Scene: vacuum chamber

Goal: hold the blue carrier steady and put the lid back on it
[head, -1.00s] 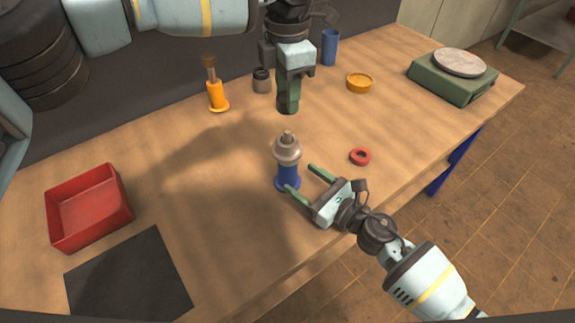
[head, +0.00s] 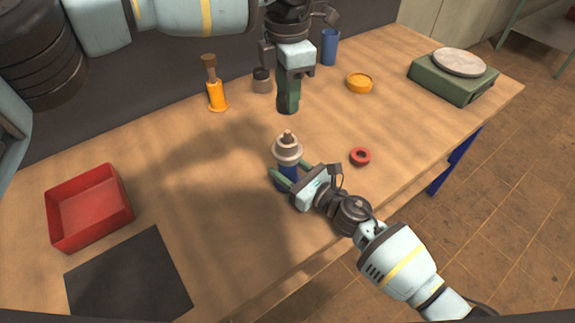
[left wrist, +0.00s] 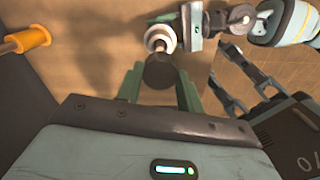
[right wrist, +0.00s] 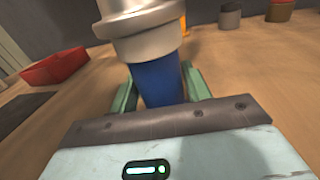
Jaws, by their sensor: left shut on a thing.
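The blue carrier (head: 288,180) stands upright on the table, with a wide metallic collar (head: 287,150) and a small brown stub on top. It fills the middle of the right wrist view (right wrist: 158,82). My right gripper (head: 291,174) is low at the carrier, with one green finger on each side of the blue body and narrow gaps; it looks open. My left gripper (head: 288,100) points down above and behind the carrier, shut on a dark round piece, seemingly the lid (left wrist: 159,71). The lid is apart from the carrier. Its underside is hidden.
A red ring (head: 360,156) lies right of the carrier. An orange holder (head: 216,94), grey jar (head: 262,80), orange dish (head: 359,83) and blue cup (head: 330,48) stand behind. A red tray (head: 72,225) and dark mat (head: 130,285) are left. A green scale (head: 452,83) is far right.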

